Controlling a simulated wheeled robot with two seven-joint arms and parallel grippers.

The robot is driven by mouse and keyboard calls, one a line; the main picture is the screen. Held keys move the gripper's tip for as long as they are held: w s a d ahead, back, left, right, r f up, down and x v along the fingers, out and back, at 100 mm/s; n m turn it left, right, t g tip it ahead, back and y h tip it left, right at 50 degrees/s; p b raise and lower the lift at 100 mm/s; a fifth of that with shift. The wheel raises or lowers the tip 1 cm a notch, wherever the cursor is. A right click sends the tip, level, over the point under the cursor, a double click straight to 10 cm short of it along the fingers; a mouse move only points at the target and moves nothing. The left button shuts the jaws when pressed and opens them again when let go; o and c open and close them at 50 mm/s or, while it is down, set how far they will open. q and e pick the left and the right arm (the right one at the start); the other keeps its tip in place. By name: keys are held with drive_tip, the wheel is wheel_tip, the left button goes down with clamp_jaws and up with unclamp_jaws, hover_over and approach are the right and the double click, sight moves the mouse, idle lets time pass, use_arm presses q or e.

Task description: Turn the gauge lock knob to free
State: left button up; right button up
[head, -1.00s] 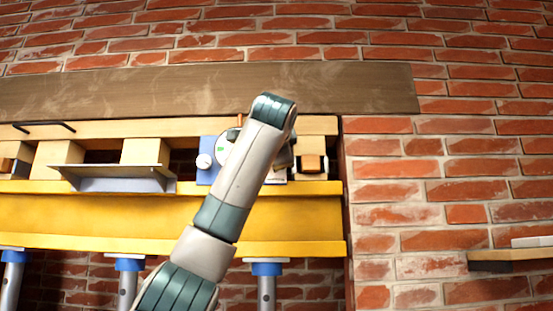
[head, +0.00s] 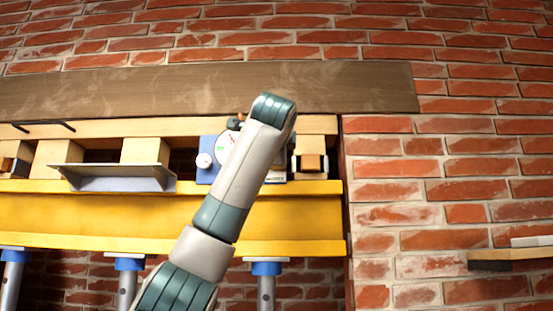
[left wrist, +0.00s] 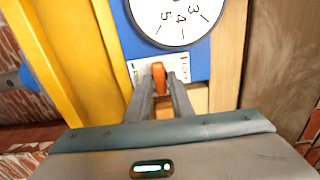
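The orange lock knob (left wrist: 158,76) shows in the left wrist view, on a white label (left wrist: 140,72) with a green mark at its left and a red mark at its right. The knob lies between these marks. My left gripper's fingers (left wrist: 160,84) are on either side of the knob; I cannot tell whether both touch it. The gauge's white dial (left wrist: 178,18) on its blue plate (left wrist: 200,58) is just beyond the knob. In the head view my left arm covers the knob, the gripper and part of the dial (head: 222,146). My right gripper is not in view.
A yellow beam (head: 100,215) runs below the gauge, on blue-topped posts (head: 267,268). A brown board (head: 340,88) runs above. A grey angled ledge (head: 115,178) is left of the gauge. A small shelf (head: 520,254) is at the right on the brick wall.

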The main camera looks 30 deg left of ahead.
use_arm(q)
drive_tip(key=shift+o, duration=1)
drive_tip(key=shift+d, duration=0.1)
drive_tip(key=b+v, duration=0.8)
drive_tip(key=v, duration=0.9)
drive_tip(key=shift+d, duration=0.25)
drive_tip(key=shift+f, duration=0.15)
